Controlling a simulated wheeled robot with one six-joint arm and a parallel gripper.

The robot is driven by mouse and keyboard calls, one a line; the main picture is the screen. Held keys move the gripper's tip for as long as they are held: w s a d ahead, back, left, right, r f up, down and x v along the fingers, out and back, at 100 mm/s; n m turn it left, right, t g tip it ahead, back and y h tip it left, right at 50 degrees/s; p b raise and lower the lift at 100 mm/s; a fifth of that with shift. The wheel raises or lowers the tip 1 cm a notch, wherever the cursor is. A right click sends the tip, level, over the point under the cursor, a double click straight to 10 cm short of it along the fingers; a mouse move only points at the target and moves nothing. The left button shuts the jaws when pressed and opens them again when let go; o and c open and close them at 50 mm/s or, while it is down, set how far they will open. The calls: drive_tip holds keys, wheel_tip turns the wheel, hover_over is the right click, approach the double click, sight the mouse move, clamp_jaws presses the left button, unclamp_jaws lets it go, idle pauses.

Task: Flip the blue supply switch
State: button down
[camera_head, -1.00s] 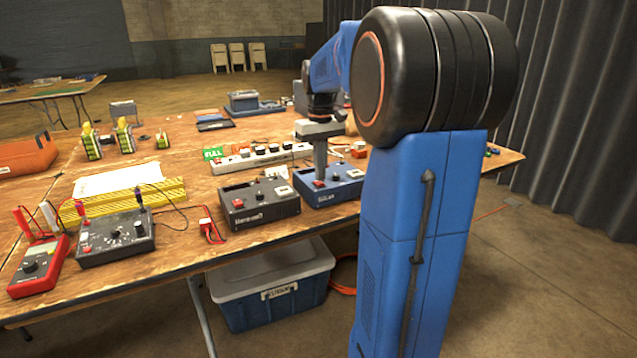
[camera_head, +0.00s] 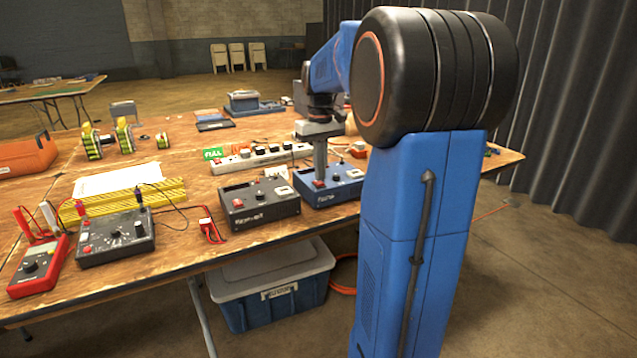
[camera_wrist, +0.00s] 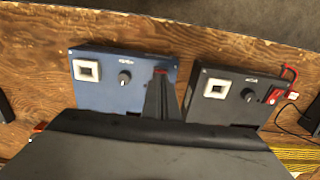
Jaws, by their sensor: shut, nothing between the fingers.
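The blue supply (camera_head: 342,186) sits near the table's front edge, right of a similar black supply (camera_head: 258,206). In the wrist view the blue supply (camera_wrist: 100,96) shows a square white-framed part, a black knob and a small red switch (camera_wrist: 161,71) at one end. My gripper (camera_head: 320,181) is shut and points down over the red switch end of the blue supply. In the wrist view my gripper (camera_wrist: 158,76) has its tips right at the red switch and hides part of it. I cannot tell whether they touch or which way the switch is set.
The black supply's red switch (camera_wrist: 275,95) is nearby in the wrist view. A white power strip (camera_head: 258,157) lies behind the supplies. A black meter box (camera_head: 114,237) and a red multimeter (camera_head: 38,267) with leads are at left. A lidded bin (camera_head: 272,284) is below.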

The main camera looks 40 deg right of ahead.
drive_tip(key=shift+f, duration=0.7)
idle(0.5)
drive_tip(key=shift+r, duration=0.1)
wheel_tip(320, 180, up, 7)
idle(0.9)
idle(0.4)
drive_tip(key=s+a+f+n+t, duration=0.1)
drive_tip(key=s+a+f, duration=0.1)
drive_tip(key=s+a, duration=0.45)
drive_tip(key=s+a+f+t, duration=0.15)
drive_tip(key=s+a, duration=0.25)
drive_tip(key=a, duration=0.5)
drive_tip(key=s+a+f+n+t, duration=0.1)
drive_tip(key=s+a+f+t, duration=0.1)
drive_tip(key=s+a+f, duration=0.7)
drive_tip(key=s+f, duration=0.3)
drive_tip(key=s, duration=0.1)
drive_tip(key=shift+s+a, duration=0.2)
